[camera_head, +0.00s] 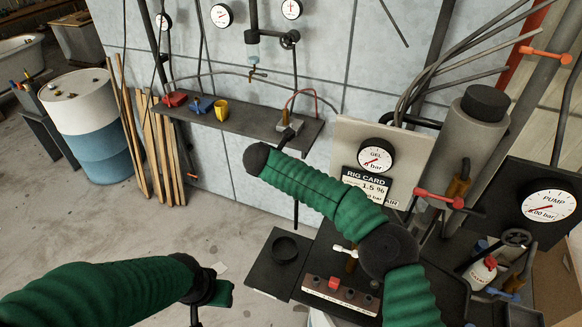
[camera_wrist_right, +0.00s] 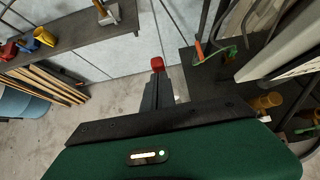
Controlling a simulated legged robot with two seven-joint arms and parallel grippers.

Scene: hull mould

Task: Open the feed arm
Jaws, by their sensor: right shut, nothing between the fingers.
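No part is labelled as the feed arm, so I cannot tell which one it is. In the head view a lever with a red handle (camera_head: 440,198) sits on a brass fitting below the grey cylinder (camera_head: 474,135). A small white lever (camera_head: 345,251) stands over the bench. An orange lever (camera_head: 545,54) is on the pipe at upper right. My right gripper (camera_wrist_right: 157,85) is shut and empty in the wrist view, with a red piece at its tip; in the head view my right arm hides it. My left gripper (camera_head: 197,312) hangs at the bottom edge, cut off.
A shelf (camera_head: 235,125) with red, blue and yellow items runs along the wall. A rig card (camera_head: 370,187) and gel gauge (camera_head: 375,155) hang on a panel. A pump gauge (camera_head: 548,205) is at right. A drum (camera_head: 92,130) and wooden slats stand left. Floor between is clear.

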